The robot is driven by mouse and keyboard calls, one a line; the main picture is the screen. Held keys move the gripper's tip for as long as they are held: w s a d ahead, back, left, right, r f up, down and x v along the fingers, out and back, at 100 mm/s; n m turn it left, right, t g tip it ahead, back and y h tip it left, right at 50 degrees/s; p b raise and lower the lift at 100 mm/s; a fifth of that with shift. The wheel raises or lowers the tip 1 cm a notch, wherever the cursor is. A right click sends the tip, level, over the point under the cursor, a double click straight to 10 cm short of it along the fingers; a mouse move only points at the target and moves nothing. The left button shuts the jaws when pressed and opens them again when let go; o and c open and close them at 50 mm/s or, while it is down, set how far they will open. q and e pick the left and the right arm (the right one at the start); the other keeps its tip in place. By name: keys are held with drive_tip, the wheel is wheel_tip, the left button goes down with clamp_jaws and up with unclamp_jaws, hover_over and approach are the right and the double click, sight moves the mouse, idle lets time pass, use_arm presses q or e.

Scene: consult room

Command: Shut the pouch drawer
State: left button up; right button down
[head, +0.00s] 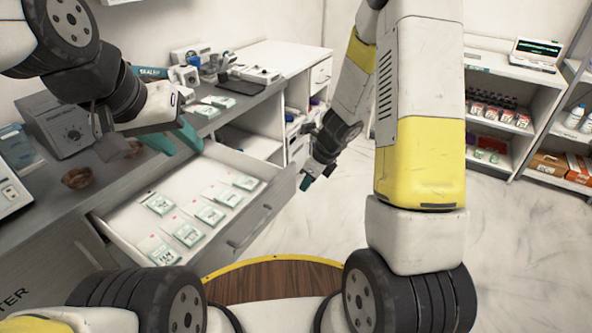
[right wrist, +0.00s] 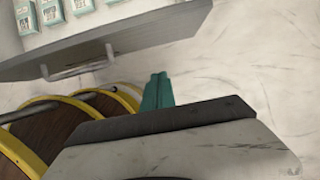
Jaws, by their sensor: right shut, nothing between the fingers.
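The pouch drawer (head: 268,205) stands pulled out from under the counter, with several white and green pouches (head: 209,214) lying flat inside. Its bar handle (head: 249,229) is on the grey front panel. In the right wrist view the drawer front (right wrist: 160,32) and handle (right wrist: 80,70) show at upper left. My right gripper (head: 306,182) is shut and empty, just beyond the drawer's front right corner. Its teal fingers (right wrist: 157,91) are together, apart from the front panel.
The counter (head: 225,118) carries a grey device (head: 66,124), brown bowls (head: 78,178), more pouches and other equipment. A white shelf unit (head: 500,85) with supplies stands at the right. The floor right of the drawer is clear.

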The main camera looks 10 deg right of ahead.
approach(281, 202)
wheel_tip(281, 202, down, 4)
drive_tip(key=s+d, duration=0.2)
drive_tip(key=shift+w+a, duration=1.45)
drive_tip(key=shift+a, duration=0.1)
drive_tip(key=shift+w+a, duration=0.1)
